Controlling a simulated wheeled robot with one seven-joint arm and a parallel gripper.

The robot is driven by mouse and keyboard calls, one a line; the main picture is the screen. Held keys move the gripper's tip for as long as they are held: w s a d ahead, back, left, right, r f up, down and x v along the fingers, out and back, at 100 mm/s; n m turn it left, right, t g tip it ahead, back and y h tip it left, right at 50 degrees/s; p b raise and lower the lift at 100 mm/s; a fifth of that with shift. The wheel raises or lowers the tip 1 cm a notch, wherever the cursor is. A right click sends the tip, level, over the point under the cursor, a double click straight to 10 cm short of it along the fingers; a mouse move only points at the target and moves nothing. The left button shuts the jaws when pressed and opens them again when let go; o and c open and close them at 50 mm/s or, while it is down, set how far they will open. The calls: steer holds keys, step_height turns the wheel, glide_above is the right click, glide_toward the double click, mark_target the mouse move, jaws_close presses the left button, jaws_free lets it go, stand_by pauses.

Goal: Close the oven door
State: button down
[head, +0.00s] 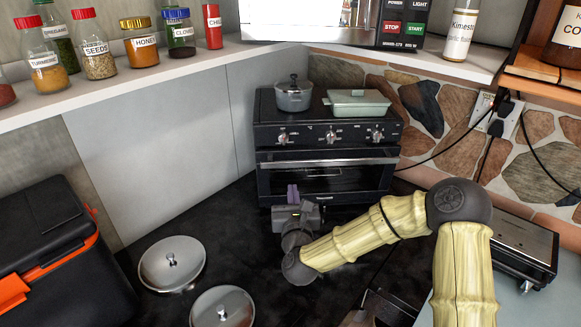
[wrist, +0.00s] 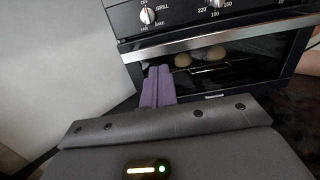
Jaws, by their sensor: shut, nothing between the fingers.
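The black toaster oven (head: 328,135) stands at the back of the dark counter. Its oven door (head: 325,185) has a silver handle bar along the top, and the door looks upright in its frame; I cannot tell whether a small gap is left. In the wrist view, the door glass (wrist: 235,75) shows round buns on a rack inside. My gripper (head: 292,192) is in front of the door's lower left part, its purple fingers (wrist: 158,82) shut together and empty. In the wrist view the fingertips overlap the door's left side just below the handle; contact is unclear.
A grey pot (head: 293,96) and a pale green dish (head: 357,103) sit on the oven. Two metal lids (head: 172,263) lie on the counter at left front, beside a black and orange box (head: 60,262). A metal appliance (head: 512,245) stands at right.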

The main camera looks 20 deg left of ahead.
mark_target(290, 163)
steer(key=shift+p+x, duration=1.85)
steer(key=shift+x, duration=2.85)
steer(key=shift+f, duration=0.1)
steer(key=shift+d, duration=0.1)
